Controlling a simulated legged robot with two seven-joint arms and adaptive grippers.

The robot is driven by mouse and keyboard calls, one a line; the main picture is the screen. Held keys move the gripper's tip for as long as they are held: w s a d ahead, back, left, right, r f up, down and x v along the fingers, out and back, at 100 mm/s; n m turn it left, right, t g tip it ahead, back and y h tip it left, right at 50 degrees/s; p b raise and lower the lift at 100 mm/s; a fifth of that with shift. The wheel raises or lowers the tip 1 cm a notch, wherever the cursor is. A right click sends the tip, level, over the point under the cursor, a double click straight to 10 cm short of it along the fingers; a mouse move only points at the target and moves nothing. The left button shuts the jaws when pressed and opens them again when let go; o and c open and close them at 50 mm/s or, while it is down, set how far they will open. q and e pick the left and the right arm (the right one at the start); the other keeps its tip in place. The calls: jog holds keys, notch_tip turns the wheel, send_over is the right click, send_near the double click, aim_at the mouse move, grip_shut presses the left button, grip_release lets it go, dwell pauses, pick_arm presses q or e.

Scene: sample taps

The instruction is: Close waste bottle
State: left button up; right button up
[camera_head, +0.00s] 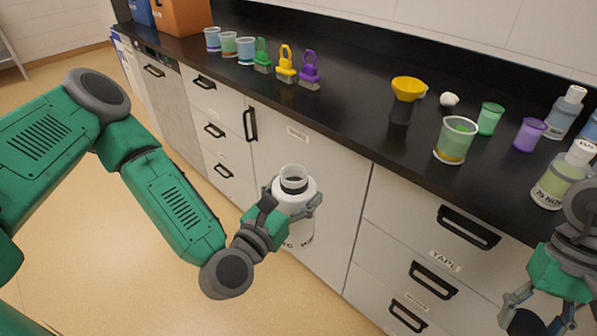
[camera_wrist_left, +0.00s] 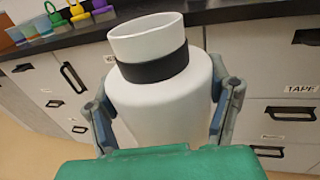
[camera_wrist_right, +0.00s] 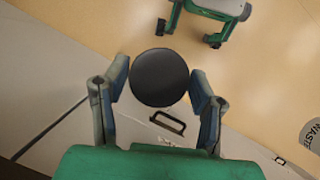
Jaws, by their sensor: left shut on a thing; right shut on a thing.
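The waste bottle (camera_head: 293,190) is white with an open, uncapped mouth, held upright in front of the cabinet doors. My left gripper (camera_head: 290,208) is shut around its body. In the left wrist view the bottle (camera_wrist_left: 165,95) fills the space between the fingers, with a dark band below its white neck. My right gripper (camera_head: 540,318) is low at the right edge of the head view, apart from the bottle. In the right wrist view it is shut on a round black cap (camera_wrist_right: 159,77), seen flat between the fingertips.
Drawers with black handles (camera_head: 468,228) lie below.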

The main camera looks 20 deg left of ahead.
jog(key=shift+d, duration=0.1)
pick_arm(q)
jog(key=s+d+f+m+g+h, duration=0.1)
jog(key=d+m+g+h, duration=0.3)
jog(key=d+h, duration=0.5)
jog(key=s+d+m, duration=0.1)
jog(key=d+m, duration=0.1)
jog(key=d, duration=0.3)
jog(key=shift+d+f+m+h, duration=0.25)
jog(key=shift+f+m+h, duration=0.05)
jog(key=shift+m+h, duration=0.1)
jog(key=shift+f, duration=0.1)
pick_arm(e)
jog(key=w+a+r+m+t+y, duration=0.1)
jog(key=w+a+r+m+t, duration=0.1)
jog(key=a+r+m, duration=0.2)
jog(key=w+a+r+m+t+y, duration=0.1)
jog(key=a+r+m, duration=0.4)
jog(key=a+m, duration=0.5)
jog(key=w+a+r+m+t+y, duration=0.2)
jog(key=a+r+m, duration=0.3)
jog(key=a, duration=1)
jog(key=w+m, duration=0.1)
jog(key=m, duration=0.1)
jog(key=shift+w+a+m+t, duration=0.2)
jog(key=shift+w+m+t, duration=0.1)
jog(key=shift+w, duration=0.1)
